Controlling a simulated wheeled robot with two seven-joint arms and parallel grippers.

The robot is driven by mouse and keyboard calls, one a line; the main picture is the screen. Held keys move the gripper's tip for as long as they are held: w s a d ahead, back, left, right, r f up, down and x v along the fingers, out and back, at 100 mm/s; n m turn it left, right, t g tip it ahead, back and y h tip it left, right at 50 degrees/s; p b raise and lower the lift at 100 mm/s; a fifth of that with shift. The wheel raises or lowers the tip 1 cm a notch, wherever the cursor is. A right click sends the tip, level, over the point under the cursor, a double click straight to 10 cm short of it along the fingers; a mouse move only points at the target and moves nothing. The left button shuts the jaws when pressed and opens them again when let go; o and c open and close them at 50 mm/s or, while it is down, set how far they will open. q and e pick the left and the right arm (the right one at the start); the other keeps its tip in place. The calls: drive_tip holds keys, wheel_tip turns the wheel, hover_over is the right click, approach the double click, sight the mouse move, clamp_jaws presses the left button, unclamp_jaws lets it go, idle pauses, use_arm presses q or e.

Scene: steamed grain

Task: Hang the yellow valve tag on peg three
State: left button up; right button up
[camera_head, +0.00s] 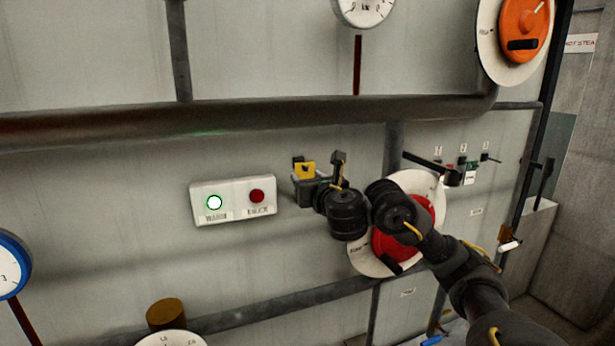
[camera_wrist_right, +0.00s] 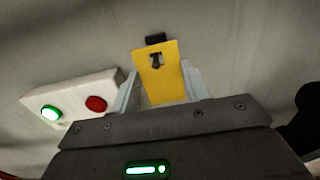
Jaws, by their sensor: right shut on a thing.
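The yellow valve tag (camera_head: 305,170) is at the wall, right of the white button box. My right gripper (camera_head: 314,175) is shut on it. In the right wrist view the tag (camera_wrist_right: 158,78) stands upright between the two pale fingers, its slot at the top. A dark hook (camera_wrist_right: 155,39) shows at the slot; I cannot tell whether the tag still bears on it. Peg three (camera_head: 488,157) is on the far right of the panel, under the rightmost number label, with no tag visible on it. My left gripper is not in view.
The white box (camera_head: 233,200) has a lit green button and a red one. A red valve wheel (camera_head: 405,228) is partly behind my right arm. A black bar (camera_head: 428,161) juts out left of the pegs. A thick pipe (camera_head: 250,113) crosses above.

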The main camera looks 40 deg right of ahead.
drive_tip(key=shift+p+v, duration=1.1)
drive_tip(key=shift+v, duration=0.2)
drive_tip(key=shift+s, duration=0.1)
